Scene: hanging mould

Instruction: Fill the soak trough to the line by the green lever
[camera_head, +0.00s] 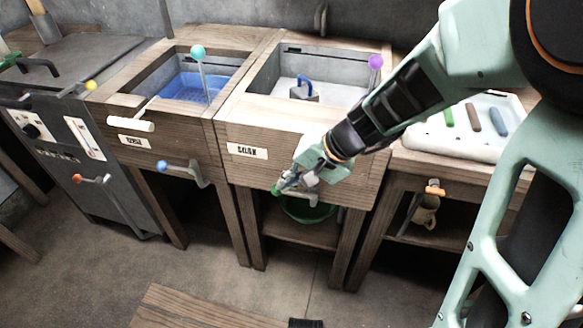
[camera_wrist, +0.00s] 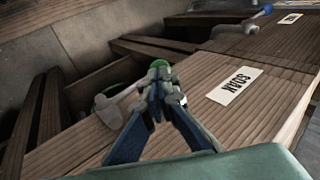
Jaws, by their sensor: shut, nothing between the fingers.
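The soak trough (camera_head: 262,110) is the wooden basin at centre, with a SOAK label (camera_head: 247,151) on its front. Its inside looks pale grey, and I cannot make out a water level. A small block with a blue handle (camera_head: 304,90) sits inside. The green lever's knob (camera_head: 276,190) is low at the trough's front, and its green top also shows in the wrist view (camera_wrist: 152,69). My gripper (camera_head: 284,186) is shut and empty right at the knob; its fingertips (camera_wrist: 160,72) overlap it in view. I cannot tell whether they touch it. The lever's arm is partly hidden.
A green bowl (camera_head: 306,210) stands under the soak trough. A purple-knobbed rod (camera_head: 375,63) rises behind my arm. A white tray (camera_head: 455,140) is at right.

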